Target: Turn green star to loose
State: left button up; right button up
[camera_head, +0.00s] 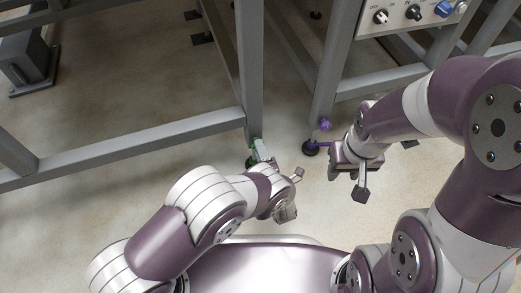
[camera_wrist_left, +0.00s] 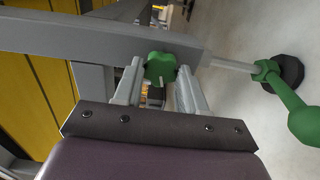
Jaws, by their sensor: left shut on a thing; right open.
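The green star (camera_wrist_left: 160,68) is a small lobed knob by the grey frame beam, seen between my left gripper's two fingers in the left wrist view. My left gripper (camera_wrist_left: 160,88) is shut on it, one pale finger on each side. In the head view, green parts (camera_head: 253,152) show at the foot of the grey frame leg, beside my left gripper (camera_head: 279,160), which partly hides them. My right gripper (camera_head: 347,182) is open and empty, low above the floor in front of the purple foot.
A green lever with a ball end (camera_wrist_left: 304,124) and a black foot pad (camera_wrist_left: 286,72) lie right of the star. A purple foot with a ball (camera_head: 325,125) stands at the other frame leg. A control panel with knobs (camera_head: 411,14) is at top right. Open floor lies at left.

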pick_arm(q)
jog(key=n+p, duration=0.1)
jog(key=n, duration=1)
jog(key=shift+f, duration=0.1)
jog(key=shift+n, duration=0.3)
dwell(0.3)
jog(key=o, duration=1.1)
jog(key=shift+c, duration=0.2)
